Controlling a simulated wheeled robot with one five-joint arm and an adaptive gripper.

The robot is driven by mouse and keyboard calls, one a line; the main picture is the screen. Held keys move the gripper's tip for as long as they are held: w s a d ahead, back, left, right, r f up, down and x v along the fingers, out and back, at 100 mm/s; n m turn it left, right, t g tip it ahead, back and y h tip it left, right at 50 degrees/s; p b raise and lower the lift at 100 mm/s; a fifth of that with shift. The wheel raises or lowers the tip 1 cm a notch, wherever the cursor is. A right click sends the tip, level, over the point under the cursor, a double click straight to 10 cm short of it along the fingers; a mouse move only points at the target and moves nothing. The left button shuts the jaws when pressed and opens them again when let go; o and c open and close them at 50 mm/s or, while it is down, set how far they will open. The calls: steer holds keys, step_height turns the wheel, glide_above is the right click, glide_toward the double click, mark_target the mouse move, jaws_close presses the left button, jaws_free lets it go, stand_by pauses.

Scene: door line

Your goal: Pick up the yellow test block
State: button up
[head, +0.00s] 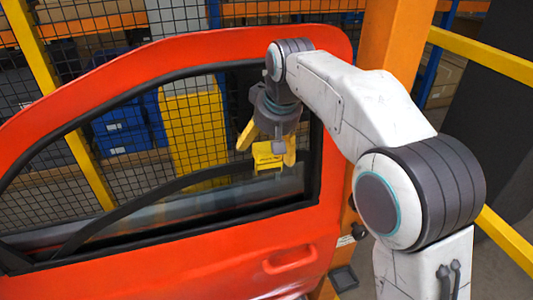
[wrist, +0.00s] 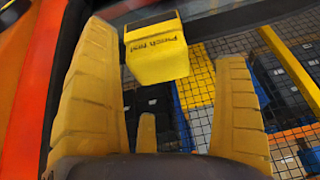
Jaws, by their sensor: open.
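The yellow test block (head: 268,154) shows in the head view inside the window opening of the red car door (head: 150,262). In the wrist view the block (wrist: 157,60) has dark lettering on one face and a dark top part. What holds the block up cannot be told.
The door's black window frame (head: 313,150) stands close right of my gripper, with an orange post (head: 388,45) beyond. A yellow rail (head: 480,52) runs at right.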

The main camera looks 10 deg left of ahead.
mark_target(268, 148)
steer(key=shift+w+a+f+p, duration=0.1)
steer(key=shift+w+f+p, duration=0.1)
steer(key=shift+f+p, duration=0.45)
steer(key=shift+x, duration=1.35)
steer(key=c, duration=1.3)
